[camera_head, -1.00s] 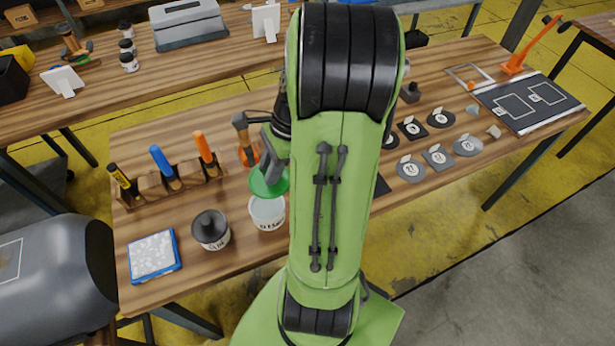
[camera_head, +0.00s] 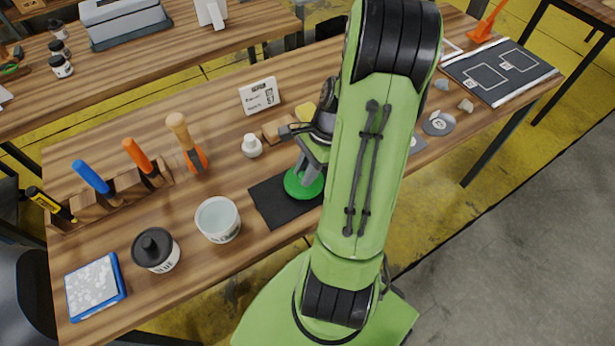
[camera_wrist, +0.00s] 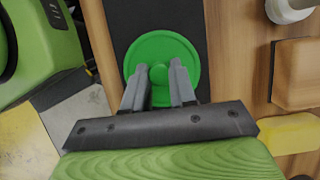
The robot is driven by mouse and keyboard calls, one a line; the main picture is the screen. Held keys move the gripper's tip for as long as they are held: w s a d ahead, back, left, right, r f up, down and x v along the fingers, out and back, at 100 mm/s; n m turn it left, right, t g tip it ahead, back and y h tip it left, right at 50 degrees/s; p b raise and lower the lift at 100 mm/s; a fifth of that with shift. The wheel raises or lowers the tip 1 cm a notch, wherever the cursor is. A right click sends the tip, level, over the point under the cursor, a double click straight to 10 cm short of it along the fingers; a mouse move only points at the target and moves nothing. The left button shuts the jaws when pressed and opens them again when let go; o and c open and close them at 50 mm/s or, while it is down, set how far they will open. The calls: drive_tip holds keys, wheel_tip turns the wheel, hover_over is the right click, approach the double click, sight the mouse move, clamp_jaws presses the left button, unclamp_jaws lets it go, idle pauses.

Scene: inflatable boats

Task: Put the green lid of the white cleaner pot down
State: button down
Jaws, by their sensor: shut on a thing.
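The round green lid (camera_head: 304,184) is over the black mat (camera_head: 272,206) on the table. In the wrist view my gripper (camera_wrist: 160,75) is shut on the knob of the green lid (camera_wrist: 183,50), with one finger on each side. The lid looks level and at or just above the mat; I cannot tell if it touches. The white cleaner pot (camera_head: 218,220) stands open to the left of the mat. My arm hides the right part of the mat in the head view.
A black-lidded glue pot (camera_head: 156,250) and a blue-edged pad (camera_head: 94,288) are at the left front. A tool rack (camera_head: 120,190) stands behind them. A small white bottle (camera_head: 252,146), a wooden block (camera_head: 278,128) and a sign (camera_head: 260,96) are behind the mat.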

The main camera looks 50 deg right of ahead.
drive_tip(key=shift+f, duration=0.9)
drive_tip(key=shift+r, duration=0.15)
drive_tip(key=c, duration=1.4)
unclamp_jaws()
drive_tip(key=shift+f, duration=0.2)
drive_tip(key=o, duration=0.5)
drive_tip(key=shift+r, duration=0.1)
